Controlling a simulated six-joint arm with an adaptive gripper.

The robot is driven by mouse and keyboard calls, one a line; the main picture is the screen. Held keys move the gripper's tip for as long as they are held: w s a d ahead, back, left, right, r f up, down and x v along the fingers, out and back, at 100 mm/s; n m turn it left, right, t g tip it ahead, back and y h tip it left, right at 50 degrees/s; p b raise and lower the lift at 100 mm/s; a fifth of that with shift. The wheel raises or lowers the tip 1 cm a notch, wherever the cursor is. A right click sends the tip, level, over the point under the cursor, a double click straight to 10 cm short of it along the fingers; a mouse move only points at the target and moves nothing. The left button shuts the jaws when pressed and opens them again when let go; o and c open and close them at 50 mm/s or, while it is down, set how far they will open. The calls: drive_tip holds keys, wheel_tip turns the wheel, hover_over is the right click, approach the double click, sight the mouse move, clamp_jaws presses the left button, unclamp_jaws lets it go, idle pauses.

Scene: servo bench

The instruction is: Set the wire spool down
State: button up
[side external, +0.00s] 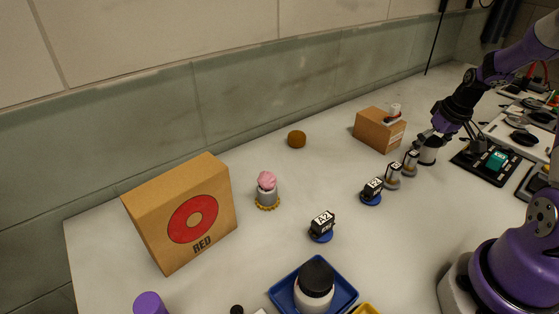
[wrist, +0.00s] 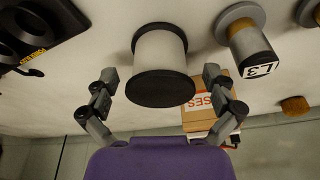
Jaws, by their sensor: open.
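The wire spool, pale with black end discs, is in the middle of the wrist view (wrist: 160,55). In the side external view the spool (side external: 427,151) stands upright on the bench at the end of a row of small posts. My gripper (side external: 453,132) is just above and right of it there. In the wrist view my gripper (wrist: 160,76) is open, with one finger on each side of the spool and gaps between. The spool's underside is hidden.
A labelled post (wrist: 250,42) stands close beside the spool. A cardboard box (side external: 380,130) is behind it, and a black tray (side external: 485,162) with a teal item is to the right. A large RED box (side external: 183,211) stands far left.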

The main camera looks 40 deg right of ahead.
drive_tip(key=v, duration=1.1)
drive_tip(key=w+a+r+n, duration=0.2)
drive_tip(key=a+r, duration=0.2)
drive_tip(key=a, duration=0.8)
drive_tip(key=s+a+n+t+y, duration=0.1)
drive_tip(key=s+a, duration=0.4)
drive_tip(key=a, duration=0.8)
drive_tip(key=shift+a+r+n+t, duration=0.25)
drive_tip(key=shift+r+n+t, duration=0.15)
drive_tip(key=shift+t, duration=0.4)
drive_tip(key=shift+o, duration=0.2)
